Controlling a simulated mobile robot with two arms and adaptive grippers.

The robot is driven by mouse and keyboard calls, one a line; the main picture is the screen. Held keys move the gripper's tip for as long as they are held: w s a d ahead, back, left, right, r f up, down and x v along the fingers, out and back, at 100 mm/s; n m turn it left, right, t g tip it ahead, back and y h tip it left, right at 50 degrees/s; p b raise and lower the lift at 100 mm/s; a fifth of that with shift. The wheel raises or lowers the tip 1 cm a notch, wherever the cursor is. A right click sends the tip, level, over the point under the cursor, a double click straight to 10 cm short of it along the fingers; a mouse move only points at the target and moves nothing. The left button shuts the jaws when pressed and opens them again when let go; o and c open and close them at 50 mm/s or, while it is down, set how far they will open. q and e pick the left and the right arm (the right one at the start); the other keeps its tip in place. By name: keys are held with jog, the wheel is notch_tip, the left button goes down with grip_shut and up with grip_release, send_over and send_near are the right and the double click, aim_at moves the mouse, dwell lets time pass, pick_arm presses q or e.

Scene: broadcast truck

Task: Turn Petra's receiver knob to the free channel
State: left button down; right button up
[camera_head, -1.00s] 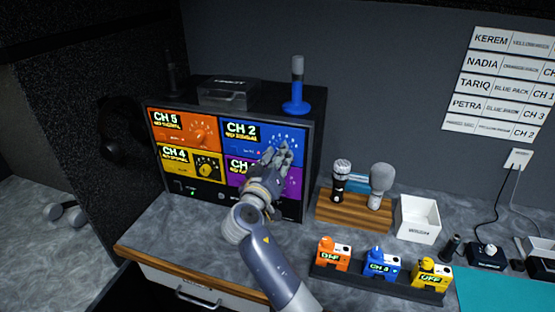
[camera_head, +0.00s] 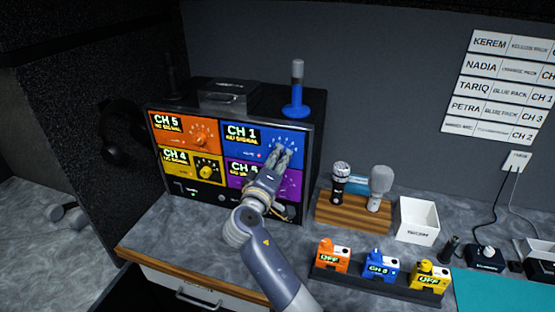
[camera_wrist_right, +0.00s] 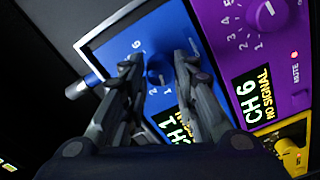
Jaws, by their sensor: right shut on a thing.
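The blue receiver (camera_head: 238,135) is the upper right unit of a rack and its display reads CH 1, with a smaller line that seems to read NO SIGNAL. My right gripper (camera_head: 284,154) reaches its knob from the front and covers it in the head view. In the right wrist view, the gripper (camera_wrist_right: 158,62) is shut around the blue knob (camera_wrist_right: 157,78), one finger on each side. A wall chart (camera_head: 495,85) lists names, pack colours and channels; Petra's row reads blue pack, CH 3. My left gripper is out of view.
Orange CH 5 (camera_head: 172,125), yellow CH 4 (camera_head: 175,163) and purple CH 6 (camera_wrist_right: 250,30) receivers surround the blue one. Microphones on a wooden stand (camera_head: 350,213), a white box (camera_head: 417,220) and a rack of packs (camera_head: 345,281) stand to the right.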

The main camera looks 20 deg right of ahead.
jog(key=shift+d, duration=0.1)
jog(key=o, duration=1.1)
jog(key=shift+w+d, duration=0.1)
jog(key=shift+w, duration=0.05)
